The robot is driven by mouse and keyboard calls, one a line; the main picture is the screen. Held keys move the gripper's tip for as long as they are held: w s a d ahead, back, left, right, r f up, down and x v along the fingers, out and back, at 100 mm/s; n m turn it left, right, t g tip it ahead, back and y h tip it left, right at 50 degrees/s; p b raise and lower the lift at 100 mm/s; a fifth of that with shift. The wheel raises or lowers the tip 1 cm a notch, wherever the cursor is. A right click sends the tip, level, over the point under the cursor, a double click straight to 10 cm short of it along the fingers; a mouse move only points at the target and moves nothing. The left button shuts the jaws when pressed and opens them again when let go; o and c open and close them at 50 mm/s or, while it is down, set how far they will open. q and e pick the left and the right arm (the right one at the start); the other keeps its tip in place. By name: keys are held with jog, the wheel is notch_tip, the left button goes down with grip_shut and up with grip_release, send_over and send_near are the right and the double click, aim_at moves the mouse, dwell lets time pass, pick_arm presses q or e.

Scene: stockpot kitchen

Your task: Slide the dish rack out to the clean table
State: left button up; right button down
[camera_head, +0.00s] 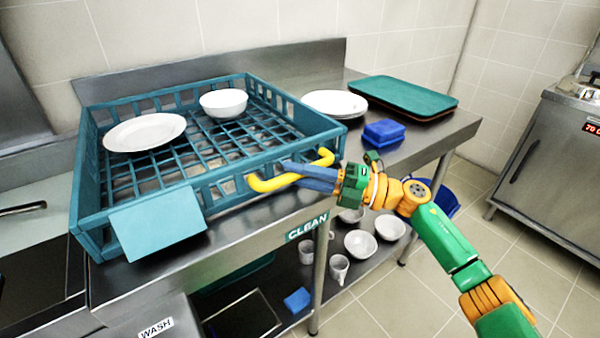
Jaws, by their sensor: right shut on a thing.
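The teal dish rack (97,200) sits on the steel counter at the left and centre, over the part above the WASH label and reaching toward the clean table. A white plate (145,132) and a white bowl (223,103) are in it. A yellow handle (262,185) is on its near right side. My right gripper (300,172) is shut on the yellow handle, its arm coming in from the right. The clean table (400,150), with a green CLEAN label on its front edge, extends to the right. My left gripper is not in view.
A stack of white plates (335,103), blue sponges or blocks (384,131) and dark green trays (404,95) stand on the clean table to the right of the rack. Bowls (361,243) and cups (339,268) are on the shelf below. A steel cabinet (555,150) stands at the right.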

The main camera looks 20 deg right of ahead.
jog(key=shift+w+d+r, duration=0.1)
jog(key=shift+r, duration=0.1)
jog(key=c, duration=0.8)
grip_release()
jog(key=shift+f, duration=0.1)
jog(key=shift+o, duration=0.2)
jog(key=shift+d, duration=0.1)
jog(key=shift+f, duration=0.1)
jog(key=r+b+v, duration=0.1)
jog(key=b+v, duration=0.1)
jog(key=v, duration=0.5)
jog(key=shift+f, duration=0.45)
